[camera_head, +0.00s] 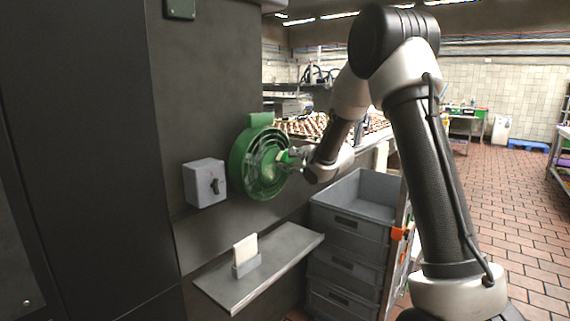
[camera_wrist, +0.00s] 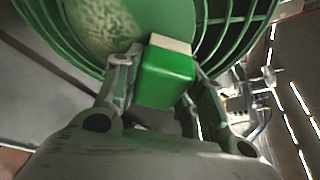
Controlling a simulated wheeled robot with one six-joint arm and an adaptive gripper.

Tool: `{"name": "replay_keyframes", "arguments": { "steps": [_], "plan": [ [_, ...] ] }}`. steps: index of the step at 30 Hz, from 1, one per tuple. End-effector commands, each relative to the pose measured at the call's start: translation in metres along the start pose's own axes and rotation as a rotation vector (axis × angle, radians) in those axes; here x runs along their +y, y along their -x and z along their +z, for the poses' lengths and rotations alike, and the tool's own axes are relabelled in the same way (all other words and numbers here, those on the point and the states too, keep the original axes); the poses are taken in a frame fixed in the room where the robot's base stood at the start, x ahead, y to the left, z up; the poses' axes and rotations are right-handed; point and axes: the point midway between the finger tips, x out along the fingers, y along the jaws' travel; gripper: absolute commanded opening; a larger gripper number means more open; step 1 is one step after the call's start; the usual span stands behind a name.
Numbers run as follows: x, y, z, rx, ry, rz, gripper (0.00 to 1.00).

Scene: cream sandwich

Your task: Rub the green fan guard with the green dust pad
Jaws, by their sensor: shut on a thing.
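The green fan guard (camera_head: 249,166) is a round ring with concentric bars, mounted on the dark wall panel in the head view. In the wrist view the guard (camera_wrist: 222,30) fills the top, and a pale dusty patch (camera_wrist: 105,25) shows on its left part. My gripper (camera_head: 290,158) is at the right side of the guard's face. In the wrist view my gripper (camera_wrist: 160,85) is shut on the green dust pad (camera_wrist: 165,78), a green block with a pale far layer. The pad's pale side faces the guard, close to it; I cannot tell whether they touch.
A grey switch box (camera_head: 204,182) is on the wall left of the guard. Below, a grey shelf (camera_head: 285,245) carries a holder with a pale pad (camera_head: 245,250). Grey stacked crates (camera_head: 347,225) stand below my arm. Brick floor lies open at right.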

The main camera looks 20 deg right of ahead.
Motion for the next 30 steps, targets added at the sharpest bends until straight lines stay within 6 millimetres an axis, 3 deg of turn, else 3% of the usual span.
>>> {"name": "replay_keyframes", "arguments": {
  "steps": [10, 24, 30],
  "plan": [
    [-0.001, 0.002, -0.002, 0.001, 0.0, 0.0, 0.2],
    [-0.002, 0.048, -0.021, 0.001, 0.001, -0.001, 0.2],
    [-0.001, 0.056, -0.024, 0.001, 0.0, 0.0, 0.2]
  ]
}}
